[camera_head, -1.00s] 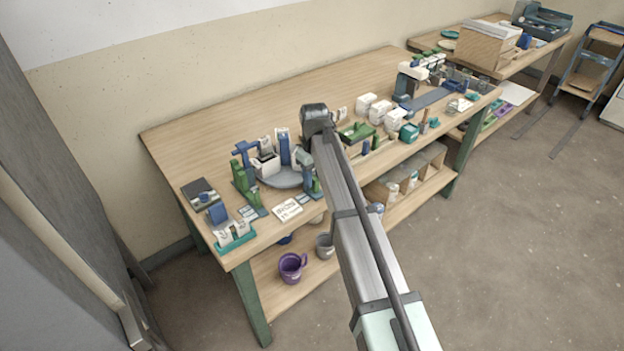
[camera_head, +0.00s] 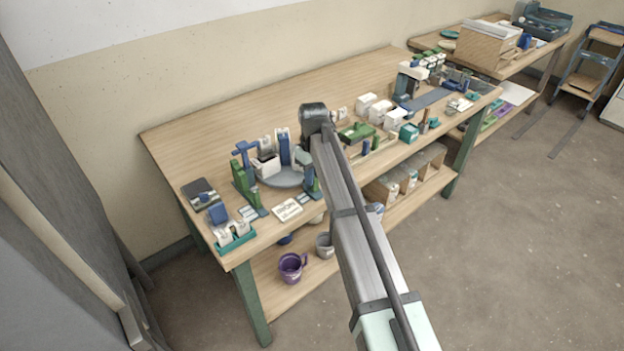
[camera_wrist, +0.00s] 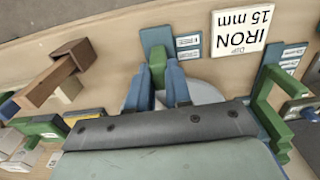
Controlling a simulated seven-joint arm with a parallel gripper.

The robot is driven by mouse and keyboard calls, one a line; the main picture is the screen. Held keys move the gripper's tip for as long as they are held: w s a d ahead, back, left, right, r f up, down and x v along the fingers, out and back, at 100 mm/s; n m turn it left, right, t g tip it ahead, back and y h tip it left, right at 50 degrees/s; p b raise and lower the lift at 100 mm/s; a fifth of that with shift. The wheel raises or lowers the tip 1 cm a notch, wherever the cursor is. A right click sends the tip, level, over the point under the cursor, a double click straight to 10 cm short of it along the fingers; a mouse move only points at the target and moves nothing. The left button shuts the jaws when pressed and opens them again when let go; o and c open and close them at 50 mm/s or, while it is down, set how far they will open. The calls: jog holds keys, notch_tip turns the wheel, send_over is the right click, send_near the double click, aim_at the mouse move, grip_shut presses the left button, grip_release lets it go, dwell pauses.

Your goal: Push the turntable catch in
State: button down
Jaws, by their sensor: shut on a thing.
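The grey round turntable (camera_head: 283,178) stands on the near left part of the bench, with blue uprights and white blocks on it. Part of its disc shows in the wrist view (camera_wrist: 203,92). A green block with a blue plate behind it, which looks like the turntable catch (camera_wrist: 157,60), is at the disc's edge. My gripper (camera_wrist: 159,76) has its two blue fingers closed on either side of this green block. In the head view my arm covers most of the gripper, and the contact there cannot be made out.
A card reading IRON DIP 15 mm (camera_wrist: 240,30) lies beside the catch. A green stand (camera_wrist: 268,112) is to the right in the wrist view, a brown wooden piece (camera_wrist: 50,78) to the left. White boxes (camera_head: 367,103) stand further right on the bench. The bench's back left is clear.

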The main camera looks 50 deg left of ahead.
jog(key=shift+a, duration=0.7)
jog(key=c, duration=1.1)
grip_release()
jog(key=shift+r, duration=3.5)
